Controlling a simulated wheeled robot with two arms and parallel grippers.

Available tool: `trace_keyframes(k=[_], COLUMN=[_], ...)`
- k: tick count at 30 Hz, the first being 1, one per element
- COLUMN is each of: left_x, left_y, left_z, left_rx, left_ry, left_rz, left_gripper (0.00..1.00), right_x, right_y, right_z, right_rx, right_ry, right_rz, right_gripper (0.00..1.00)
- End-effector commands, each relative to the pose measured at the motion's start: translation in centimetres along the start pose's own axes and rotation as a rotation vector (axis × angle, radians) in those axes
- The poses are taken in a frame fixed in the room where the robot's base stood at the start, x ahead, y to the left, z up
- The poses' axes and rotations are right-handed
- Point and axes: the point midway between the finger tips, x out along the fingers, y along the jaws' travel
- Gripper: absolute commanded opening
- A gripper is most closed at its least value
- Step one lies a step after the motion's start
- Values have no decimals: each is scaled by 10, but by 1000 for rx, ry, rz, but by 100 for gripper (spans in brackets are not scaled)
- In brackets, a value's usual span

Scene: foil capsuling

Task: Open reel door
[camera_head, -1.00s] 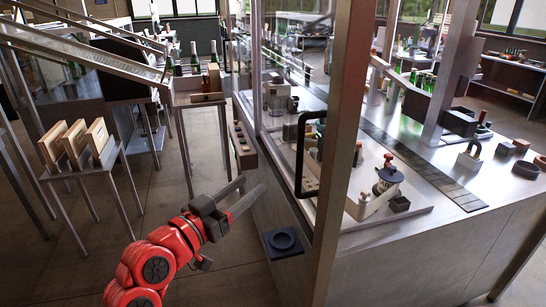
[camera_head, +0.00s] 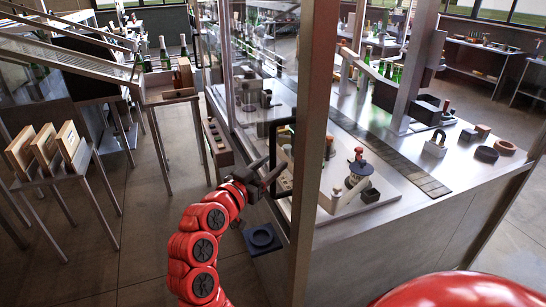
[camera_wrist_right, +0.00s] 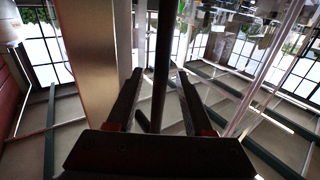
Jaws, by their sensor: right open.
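The glass-panelled reel door has a metal frame post (camera_head: 311,150) and a black bar handle (camera_head: 272,140) on its left side. The door looks shut. My right gripper (camera_head: 272,176) is at the lower part of this handle. In the right wrist view, my right gripper (camera_wrist_right: 160,76) is open, with one finger on each side of a dark upright bar (camera_wrist_right: 162,45), which looks like the handle. Whether the fingers touch it I cannot tell. My left gripper is not in view.
Inside the enclosure, a small device with a red knob (camera_head: 360,165) stands on the worktop. A dark square pad with a ring (camera_head: 262,238) sits low beside the cabinet. Wooden blocks (camera_head: 45,148) stand on a table at left. The floor between is clear.

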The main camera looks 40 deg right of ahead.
Motion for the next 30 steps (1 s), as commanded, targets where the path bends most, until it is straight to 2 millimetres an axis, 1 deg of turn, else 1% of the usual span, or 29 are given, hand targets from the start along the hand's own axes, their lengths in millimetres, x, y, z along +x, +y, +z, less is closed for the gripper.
trace_keyframes(k=[1,4,13,14,15,17,18,22,30], left_x=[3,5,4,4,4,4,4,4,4], left_y=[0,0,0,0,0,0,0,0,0], left_z=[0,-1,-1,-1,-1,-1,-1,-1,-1], left_rx=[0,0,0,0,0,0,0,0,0], left_ry=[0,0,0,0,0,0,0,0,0], left_rz=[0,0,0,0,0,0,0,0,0], left_gripper=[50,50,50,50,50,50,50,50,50], right_x=[5,11,13,13,13,13,13,13,13], right_y=[1,0,0,0,0,0,0,0,0], right_z=[-1,0,0,0,0,0,0,0,0], right_rx=[-1,-1,0,0,0,0,0,0,0], right_ry=[-3,-3,-1,-1,-1,-1,-1,0,0], right_rz=[2,1,0,0,-1,-1,-1,-1,-1], right_gripper=[52,52,52,48,41,30,23,0,0])
